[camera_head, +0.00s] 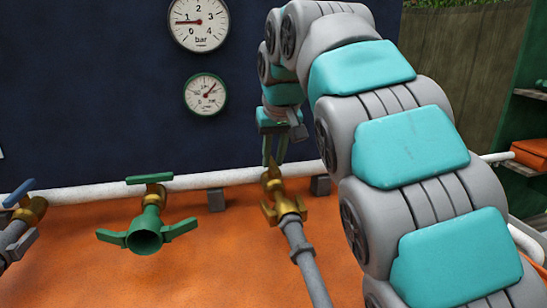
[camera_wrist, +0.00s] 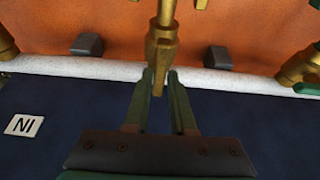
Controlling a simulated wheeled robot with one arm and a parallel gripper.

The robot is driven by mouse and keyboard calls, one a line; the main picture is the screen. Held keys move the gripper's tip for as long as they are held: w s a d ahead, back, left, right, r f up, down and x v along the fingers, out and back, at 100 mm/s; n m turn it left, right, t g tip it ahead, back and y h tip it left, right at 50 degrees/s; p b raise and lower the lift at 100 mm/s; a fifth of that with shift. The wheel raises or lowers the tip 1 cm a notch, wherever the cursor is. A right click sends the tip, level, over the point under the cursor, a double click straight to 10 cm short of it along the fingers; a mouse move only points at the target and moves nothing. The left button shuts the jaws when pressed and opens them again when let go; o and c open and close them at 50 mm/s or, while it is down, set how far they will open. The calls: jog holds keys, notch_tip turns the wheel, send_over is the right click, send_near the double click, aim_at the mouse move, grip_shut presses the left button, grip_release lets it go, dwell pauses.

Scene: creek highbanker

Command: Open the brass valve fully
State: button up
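The brass valve (camera_head: 277,198) is on the white pipe, right of the green valve, with a grey hose fitting running down from it. In the wrist view the brass valve (camera_wrist: 161,42) is at the top centre, and its narrow brass lever points down toward my gripper. My gripper (camera_head: 274,160) is just above the brass valve in the head view. In the wrist view the two green fingers of my gripper (camera_wrist: 160,76) straddle the lever end, apart, with a dark gap showing beside the lever. Firm contact cannot be made out.
A green valve (camera_head: 146,228) and a blue-handled valve (camera_head: 27,207) stand to the left on the white pipe (camera_head: 100,193). Two round gauges (camera_head: 199,22) (camera_head: 206,94) hang on the dark blue panel. Shelves (camera_head: 528,135) stand at right. An "IN" label (camera_wrist: 24,125) shows in the wrist view.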

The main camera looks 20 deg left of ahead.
jog(key=o, duration=0.4)
jog(key=shift+c, duration=0.2)
jog(key=shift+p+v, duration=0.45)
jog(key=shift+v, duration=3.45)
